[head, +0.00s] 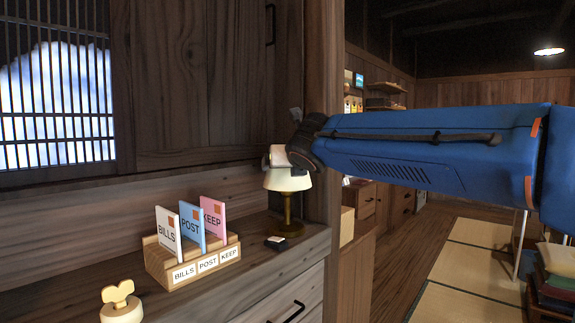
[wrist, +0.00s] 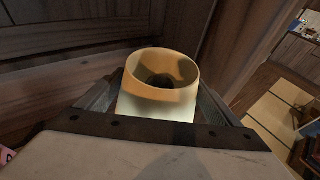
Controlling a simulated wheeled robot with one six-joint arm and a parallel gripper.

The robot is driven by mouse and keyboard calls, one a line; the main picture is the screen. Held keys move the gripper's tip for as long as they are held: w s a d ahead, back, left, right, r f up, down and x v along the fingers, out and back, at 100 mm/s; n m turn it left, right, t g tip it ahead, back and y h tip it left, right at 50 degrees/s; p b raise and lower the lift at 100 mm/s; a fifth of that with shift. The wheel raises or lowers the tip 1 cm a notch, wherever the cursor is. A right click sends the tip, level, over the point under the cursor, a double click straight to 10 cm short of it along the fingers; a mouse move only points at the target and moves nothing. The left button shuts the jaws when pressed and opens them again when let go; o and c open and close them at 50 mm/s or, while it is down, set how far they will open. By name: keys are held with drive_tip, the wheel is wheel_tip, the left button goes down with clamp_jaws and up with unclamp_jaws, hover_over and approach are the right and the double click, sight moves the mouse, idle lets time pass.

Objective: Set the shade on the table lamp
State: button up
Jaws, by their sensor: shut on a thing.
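The cream lampshade (head: 287,182) is upright over the lamp stand in the head view. My gripper (head: 278,158) is shut on it from above, at its upper part. In the wrist view the shade (wrist: 165,107) sits between the two fingers, its round top opening facing up, with something dark inside. The table lamp's brass-brown stand (head: 287,208) stands on the cabinet top, its stem running up under the shade. The stem's top is hidden, so I cannot tell whether the shade rests on it.
A wooden letter rack (head: 190,262) with several cards stands to the left of the lamp. A wooden post (head: 323,120) rises close behind my gripper.

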drive_tip(key=shift+f, duration=1)
idle(0.5)
drive_tip(key=o, duration=1)
drive_tip(key=shift+r, duration=0.1)
drive_tip(key=shift+r, duration=2.9)
